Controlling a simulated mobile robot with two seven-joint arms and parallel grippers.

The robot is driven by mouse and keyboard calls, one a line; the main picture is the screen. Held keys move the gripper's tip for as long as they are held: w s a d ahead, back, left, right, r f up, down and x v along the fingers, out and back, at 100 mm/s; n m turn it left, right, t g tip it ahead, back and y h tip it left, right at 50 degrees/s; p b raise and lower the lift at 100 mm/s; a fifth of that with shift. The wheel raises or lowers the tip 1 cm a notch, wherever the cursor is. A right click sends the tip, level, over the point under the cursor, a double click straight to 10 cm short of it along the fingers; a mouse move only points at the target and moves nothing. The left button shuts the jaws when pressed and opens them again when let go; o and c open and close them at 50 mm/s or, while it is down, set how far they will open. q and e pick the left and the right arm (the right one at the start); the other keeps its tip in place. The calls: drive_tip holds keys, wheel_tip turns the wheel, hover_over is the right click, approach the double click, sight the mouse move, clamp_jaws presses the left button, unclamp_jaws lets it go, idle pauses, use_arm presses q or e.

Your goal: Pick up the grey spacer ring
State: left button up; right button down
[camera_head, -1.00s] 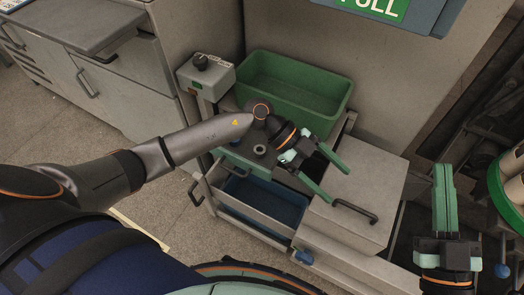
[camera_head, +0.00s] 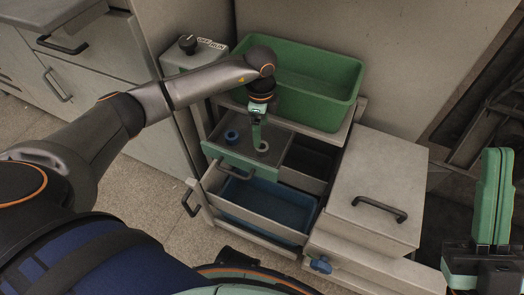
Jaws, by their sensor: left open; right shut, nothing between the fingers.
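The grey spacer ring (camera_head: 263,148) is small and round with a dark hole. My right gripper (camera_head: 495,195) is shut and empty at the right edge, far from the ring.
A blue ring (camera_head: 231,136) lies left of the grey one. A green bin (camera_head: 310,80) stands behind. An open drawer with a blue inside (camera_head: 265,203) is below. A grey lidded box (camera_head: 375,185) with a black handle is to the right. A control box (camera_head: 195,52) stands back left.

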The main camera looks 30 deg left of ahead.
sight(262, 149)
use_arm(q)
drive_tip(key=shift+f, duration=0.85)
wheel_tip(262, 149, down, 5)
drive_tip(key=b, duration=0.3)
drive_tip(key=shift+f, duration=0.15)
clamp_jaws()
